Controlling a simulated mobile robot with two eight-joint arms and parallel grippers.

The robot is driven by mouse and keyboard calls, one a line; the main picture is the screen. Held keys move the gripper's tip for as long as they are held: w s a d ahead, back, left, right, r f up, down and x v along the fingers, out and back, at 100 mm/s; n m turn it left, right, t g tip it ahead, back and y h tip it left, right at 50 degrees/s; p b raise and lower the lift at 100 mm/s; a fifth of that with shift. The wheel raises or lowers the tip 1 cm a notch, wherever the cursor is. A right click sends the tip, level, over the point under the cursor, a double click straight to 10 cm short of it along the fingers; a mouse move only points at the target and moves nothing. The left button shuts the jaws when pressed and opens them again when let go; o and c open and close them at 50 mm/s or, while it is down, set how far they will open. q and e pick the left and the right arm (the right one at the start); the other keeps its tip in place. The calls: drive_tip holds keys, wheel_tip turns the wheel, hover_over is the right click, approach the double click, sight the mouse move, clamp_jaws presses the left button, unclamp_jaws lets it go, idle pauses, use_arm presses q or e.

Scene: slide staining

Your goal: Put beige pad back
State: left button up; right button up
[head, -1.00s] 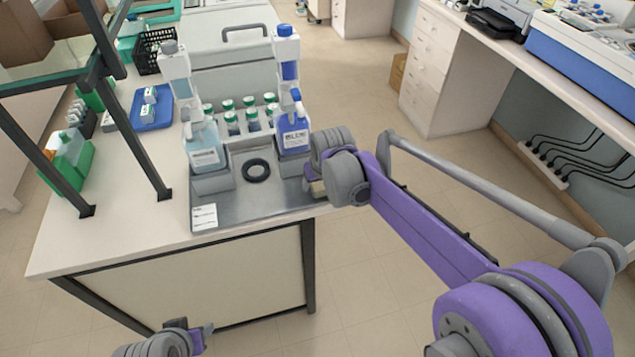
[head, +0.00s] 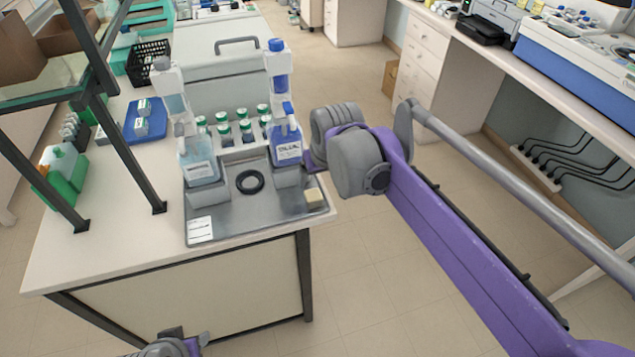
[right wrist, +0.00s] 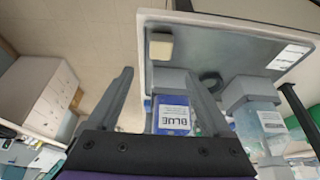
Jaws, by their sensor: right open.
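The beige pad (head: 315,198) lies flat on the front right corner of the grey metal tray (head: 262,222). It also shows in the right wrist view (right wrist: 161,47), lying on the tray beyond my fingertips. My right gripper (right wrist: 160,74) is open, with nothing between its fingers and clear of the pad. In the head view its wrist hides most of it, to the right of the blue bottle (head: 287,150). My left gripper (head: 190,343) is cut off by the bottom edge of the head view; its jaws cannot be made out.
A pale blue bottle (head: 199,163) and a black ring (head: 250,181) are on the tray, with several green-capped bottles behind. A white label card (head: 200,229) lies front left. Black shelf posts (head: 128,160) stand left of the tray. Open floor lies right of the bench.

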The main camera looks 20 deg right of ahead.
drive_tip(key=s+d+f, duration=0.1)
drive_tip(key=s+f, duration=0.5)
drive_tip(key=s, duration=0.5)
drive_tip(key=s+d+f, duration=0.1)
drive_tip(key=s+f, duration=0.5)
drive_tip(key=s, duration=0.6)
drive_tip(key=shift+s+d+f+t, duration=0.25)
drive_tip(key=shift+d+f+t, duration=0.05)
drive_tip(key=shift+d+f, duration=0.1)
drive_tip(key=shift+w+a+r+p, duration=0.1)
drive_tip(key=shift+w+r+p, duration=0.1)
drive_tip(key=shift+r+p, duration=0.25)
drive_tip(key=shift+w+r+p, duration=0.15)
drive_tip(key=shift+r+p, duration=0.15)
drive_tip(key=shift+r, duration=0.15)
drive_tip(key=shift+s, duration=0.1)
